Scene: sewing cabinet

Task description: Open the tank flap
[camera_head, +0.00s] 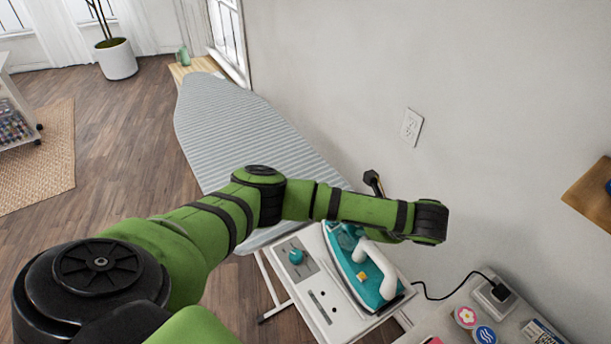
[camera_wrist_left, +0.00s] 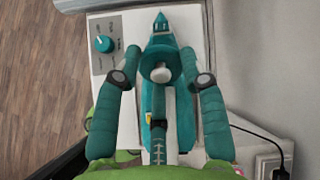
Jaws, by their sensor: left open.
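A teal and white iron (camera_head: 376,268) rests on the white end of the ironing board. It also shows in the left wrist view (camera_wrist_left: 155,110), its pointed tip towards the top. A pale round part (camera_wrist_left: 161,73) sits inside a teal ring near its front. I cannot tell whether this is the tank flap or whether the flap is shut. My left gripper (camera_wrist_left: 160,52) is open, with one finger on each side of the iron's front part. I see nothing held between the fingers. In the head view my forearm hides the fingers and part of the iron. My right gripper is not in view.
A panel with a teal knob (camera_head: 296,256) is left of the iron. The striped ironing board (camera_head: 235,125) runs back along the wall. A plugged-in black cord (camera_head: 440,296) and a surface with round stickers (camera_head: 466,317) are at the right. The wall (camera_head: 480,180) is close on the right.

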